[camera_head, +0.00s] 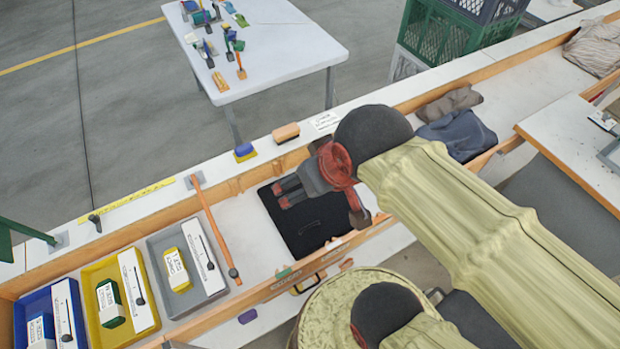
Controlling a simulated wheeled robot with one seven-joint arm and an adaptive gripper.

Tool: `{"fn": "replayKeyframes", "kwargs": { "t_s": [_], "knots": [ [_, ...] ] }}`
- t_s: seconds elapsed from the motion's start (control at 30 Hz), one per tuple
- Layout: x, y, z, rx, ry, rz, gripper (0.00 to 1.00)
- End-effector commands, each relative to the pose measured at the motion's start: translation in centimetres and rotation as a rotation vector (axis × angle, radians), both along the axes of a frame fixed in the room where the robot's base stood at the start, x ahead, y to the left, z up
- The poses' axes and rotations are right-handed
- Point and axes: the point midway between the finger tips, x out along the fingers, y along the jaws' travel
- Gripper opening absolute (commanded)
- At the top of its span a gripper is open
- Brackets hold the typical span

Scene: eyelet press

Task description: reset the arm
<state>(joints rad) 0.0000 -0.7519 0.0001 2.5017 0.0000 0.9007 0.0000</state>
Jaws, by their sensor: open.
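My arm (470,215), in a pale yellow-green sleeve with dark rounded joints, reaches from the lower right over the wooden-edged bench. My gripper (282,194) is at its end, with two dark fingers apart and nothing between them. It is above the black mat (306,232), pointing left. The arm and gripper cover part of the mat's right side. I cannot tell the exact height of the fingers above the mat.
Grey (166,240), yellow (87,276) and blue (25,305) trays with labelled boxes are at lower left. An orange rod (214,228) lies right of them. Folded cloths (458,132) lie behind my arm. A white table (287,50) with tools stands beyond. The bench between rod and mat is clear.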

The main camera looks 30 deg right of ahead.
Motion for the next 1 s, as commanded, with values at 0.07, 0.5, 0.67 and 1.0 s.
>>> {"fn": "replayKeyframes", "kwargs": {
  "t_s": [0.07, 0.5, 0.67, 1.0],
  "knots": [
    [0.0, 0.0, 0.0, 0.0, 0.0, 0.0, 0.78],
    [0.1, 0.0, -2.8, 0.0, 0.0, 0.0, 0.78],
    [0.1, 0.0, -6.1, 0.0, 0.0, 0.0, 0.78],
    [0.1, 0.0, -11.3, 0.0, 0.0, 0.0, 0.78]
  ]
}}
